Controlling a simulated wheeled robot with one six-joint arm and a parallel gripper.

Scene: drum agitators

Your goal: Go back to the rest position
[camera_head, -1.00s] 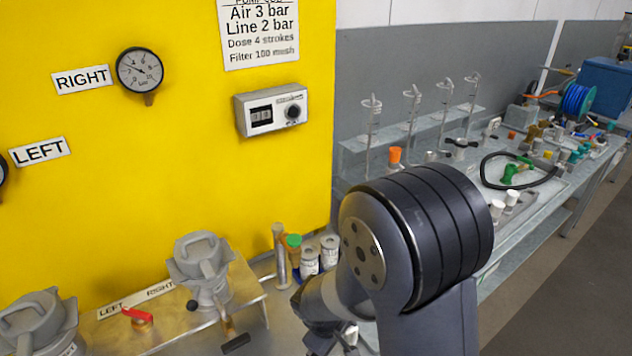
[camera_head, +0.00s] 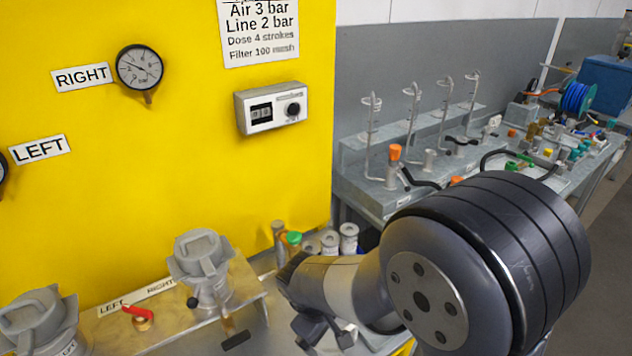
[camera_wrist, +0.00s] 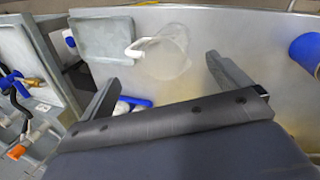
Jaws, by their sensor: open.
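My gripper (camera_wrist: 162,70) is open in the wrist view, its two dark fingers apart with nothing held between them. Below and beyond the fingers a clear jug (camera_wrist: 163,55) stands on a metal surface; I cannot tell the distance, but the fingers look clear of it. In the head view my arm fills the lower right, and the gripper end (camera_head: 322,330) is partly seen near the bench, right of the grey clamp-lidded fitting (camera_head: 203,268). The fingers are hard to make out there.
A yellow panel (camera_head: 110,215) with gauges stands at left. A red-handled valve (camera_head: 140,317) sits on the front ledge. Several small bottles (camera_head: 330,242) stand just behind my wrist. A grey bench (camera_head: 375,195) with hooked rods and tools runs along the right, partly hidden by my arm.

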